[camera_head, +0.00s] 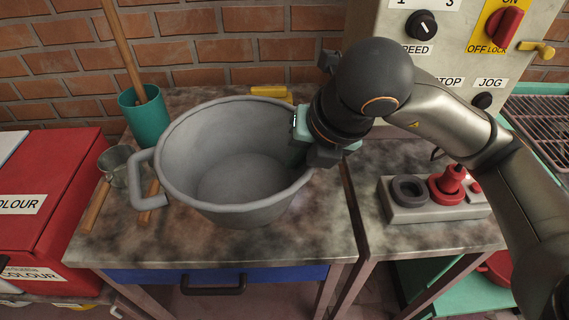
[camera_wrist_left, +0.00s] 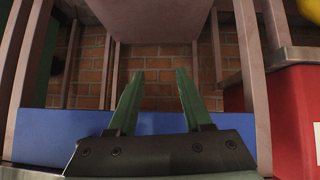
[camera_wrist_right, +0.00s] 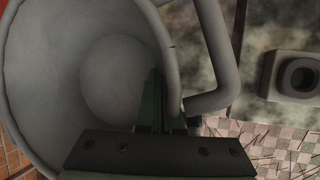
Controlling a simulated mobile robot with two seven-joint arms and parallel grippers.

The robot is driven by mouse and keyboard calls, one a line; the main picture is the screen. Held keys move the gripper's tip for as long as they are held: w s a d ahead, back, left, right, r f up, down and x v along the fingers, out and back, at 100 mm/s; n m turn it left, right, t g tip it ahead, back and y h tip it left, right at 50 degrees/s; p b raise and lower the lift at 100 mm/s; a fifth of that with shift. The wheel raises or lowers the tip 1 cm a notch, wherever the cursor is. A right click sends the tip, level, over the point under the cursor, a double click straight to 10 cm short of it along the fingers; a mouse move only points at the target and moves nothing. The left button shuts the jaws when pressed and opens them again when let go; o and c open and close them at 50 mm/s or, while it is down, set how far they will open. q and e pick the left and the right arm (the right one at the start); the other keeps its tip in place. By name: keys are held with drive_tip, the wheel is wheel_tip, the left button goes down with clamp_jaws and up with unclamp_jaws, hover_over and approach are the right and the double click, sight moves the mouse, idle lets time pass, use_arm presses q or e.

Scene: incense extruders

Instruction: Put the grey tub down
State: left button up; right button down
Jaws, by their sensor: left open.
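The grey tub (camera_head: 240,205) is a wide, open, empty vessel with a loop handle on its left side in the head view. It is over the stained worktop, rim roughly level; I cannot tell whether its base touches. My right gripper (camera_head: 304,137) is at the tub's right rim. In the right wrist view the fingers (camera_wrist_right: 164,112) straddle the wall of the tub (camera_wrist_right: 60,90), close together, beside the second handle. My left gripper (camera_wrist_left: 158,95) shows only in the left wrist view. It is open and empty, low down by a blue drawer front (camera_wrist_left: 70,130).
On the worktop (camera_head: 150,240), a small metal cup (camera_head: 113,165) and wooden sticks are left of the tub, a teal pot (camera_head: 146,117) behind. Red boxes (camera_head: 45,215) stand left. A grey holder (camera_head: 425,212) is on the right table, near the control panel (camera_head: 455,45).

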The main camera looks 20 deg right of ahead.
drive_tip(key=w+d+f, duration=0.1)
drive_tip(key=w+f, duration=0.1)
drive_tip(key=w, duration=0.1)
drive_tip(key=w+d+f, duration=0.2)
drive_tip(key=w+f, duration=0.1)
drive_tip(key=w+d+f, duration=0.1)
drive_tip(key=w+f, duration=0.1)
drive_tip(key=shift+w+d+f+b, duration=0.25)
drive_tip(key=shift+w+d+b, duration=0.05)
drive_tip(key=shift+w+b, duration=0.1)
drive_tip(key=f, duration=0.3)
drive_tip(key=shift+w+d+f, duration=0.2)
drive_tip(key=shift+w+f, duration=0.1)
drive_tip(key=shift+w, duration=0.05)
drive_tip(key=shift+f, duration=0.2)
drive_tip(key=shift+f+b, duration=0.1)
drive_tip(key=shift+b, duration=0.2)
drive_tip(key=c, duration=1.5)
unclamp_jaws()
drive_tip(key=o, duration=0.4)
